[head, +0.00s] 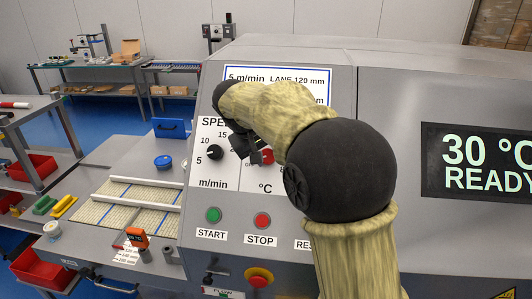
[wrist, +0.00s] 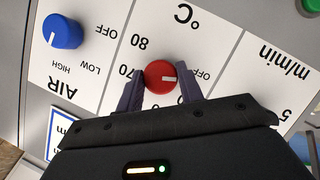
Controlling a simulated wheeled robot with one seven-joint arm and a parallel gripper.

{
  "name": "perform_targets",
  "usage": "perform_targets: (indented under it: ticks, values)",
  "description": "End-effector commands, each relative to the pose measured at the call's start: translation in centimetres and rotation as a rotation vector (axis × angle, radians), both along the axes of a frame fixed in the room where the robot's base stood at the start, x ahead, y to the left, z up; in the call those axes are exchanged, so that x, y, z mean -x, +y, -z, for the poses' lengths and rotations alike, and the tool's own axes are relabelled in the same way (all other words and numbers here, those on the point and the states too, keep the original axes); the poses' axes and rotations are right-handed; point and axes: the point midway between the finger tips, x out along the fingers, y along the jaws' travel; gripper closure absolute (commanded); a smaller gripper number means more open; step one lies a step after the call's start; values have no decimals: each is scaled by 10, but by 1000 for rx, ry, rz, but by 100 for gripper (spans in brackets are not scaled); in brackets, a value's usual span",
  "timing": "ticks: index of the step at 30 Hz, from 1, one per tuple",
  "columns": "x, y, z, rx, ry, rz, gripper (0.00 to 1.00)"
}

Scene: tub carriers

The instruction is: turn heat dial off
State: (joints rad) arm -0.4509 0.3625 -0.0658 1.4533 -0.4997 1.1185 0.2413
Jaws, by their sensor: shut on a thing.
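The heat dial (wrist: 158,80) is a round red knob on the white °C panel (wrist: 172,35) of the grey machine. In the wrist view, which is upside down, its white pointer mark faces right, toward the OFF label; 70 and 80 are printed on the other side. My gripper (wrist: 160,86) has one finger on each side of the dial and is shut on it. In the head view my gripper (head: 252,148) and forearm cover most of the °C panel, and only part of the red dial (head: 268,156) shows.
A black SPEED knob (head: 215,152) is left of the dial. A blue AIR knob (wrist: 62,31) is on the other side. Green START (head: 214,214) and red STOP (head: 262,220) buttons sit below, with an emergency stop (head: 259,277). A display (head: 487,164) reads 30 °C READY.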

Motion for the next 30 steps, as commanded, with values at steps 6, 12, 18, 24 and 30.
perform_targets:
  ticks: [6, 12, 18, 24, 30]
  values:
    - [-1, 1, -2, -1, -6, -5, 86]
    - [-1, 1, -2, -1, -5, -3, 41]
    - [0, 0, -1, -1, -3, -1, 41]
    - [2, 3, -6, -1, -3, -2, 41]
    - [13, 12, -30, -3, -6, -1, 41]
